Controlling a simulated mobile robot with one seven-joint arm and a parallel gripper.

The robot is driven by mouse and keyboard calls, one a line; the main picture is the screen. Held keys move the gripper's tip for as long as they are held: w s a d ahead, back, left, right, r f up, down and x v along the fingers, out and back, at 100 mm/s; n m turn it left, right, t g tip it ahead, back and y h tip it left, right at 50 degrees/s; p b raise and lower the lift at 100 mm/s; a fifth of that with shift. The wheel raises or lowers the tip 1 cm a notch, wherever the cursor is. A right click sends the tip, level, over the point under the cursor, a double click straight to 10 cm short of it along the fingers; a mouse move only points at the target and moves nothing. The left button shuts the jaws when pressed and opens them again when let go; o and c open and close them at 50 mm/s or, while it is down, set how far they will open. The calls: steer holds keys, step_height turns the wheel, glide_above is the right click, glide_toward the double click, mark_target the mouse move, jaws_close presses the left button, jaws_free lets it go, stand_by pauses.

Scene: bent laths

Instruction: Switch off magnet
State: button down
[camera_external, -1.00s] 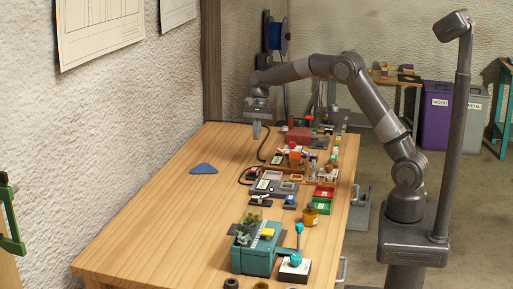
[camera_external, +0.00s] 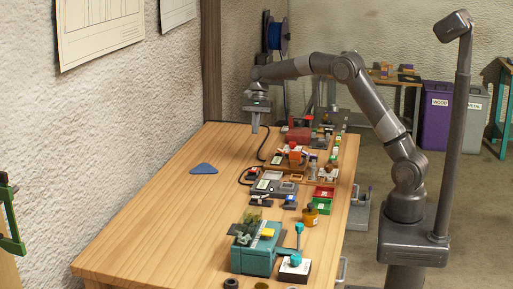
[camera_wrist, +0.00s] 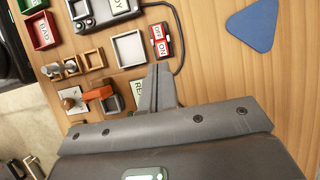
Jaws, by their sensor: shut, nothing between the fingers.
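A small red-and-white switch (camera_wrist: 167,40) with OFF and ON labels shows at the top middle of the wrist view, with a dark cable beside it. I cannot tell which side is pressed. My gripper (camera_wrist: 160,68) is shut and empty, its fingertips just below the switch in that picture; I cannot judge the gap in height. In the external view my gripper (camera_external: 255,130) points down over the far part of the bench. I cannot pick out the magnet.
The wooden bench (camera_external: 150,225) is clear on its left apart from a blue triangle (camera_external: 204,169). Trays, including a red bin (camera_wrist: 42,30) and a grey square tray (camera_wrist: 129,49), crowd near the switch. A teal box (camera_external: 252,261) and a turquoise-knobbed lever (camera_external: 299,230) stand at the front.

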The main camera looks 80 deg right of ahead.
mark_target(252, 169)
steer(key=x, duration=1.4)
steer(key=shift+a, duration=0.15)
steer(key=shift+a+f+h, duration=0.15)
steer(key=shift+f+h, duration=0.05)
steer(key=shift+h, duration=0.3)
steer(key=shift+d, duration=0.2)
steer(key=shift+d, duration=0.7)
steer(key=shift+r, duration=0.1)
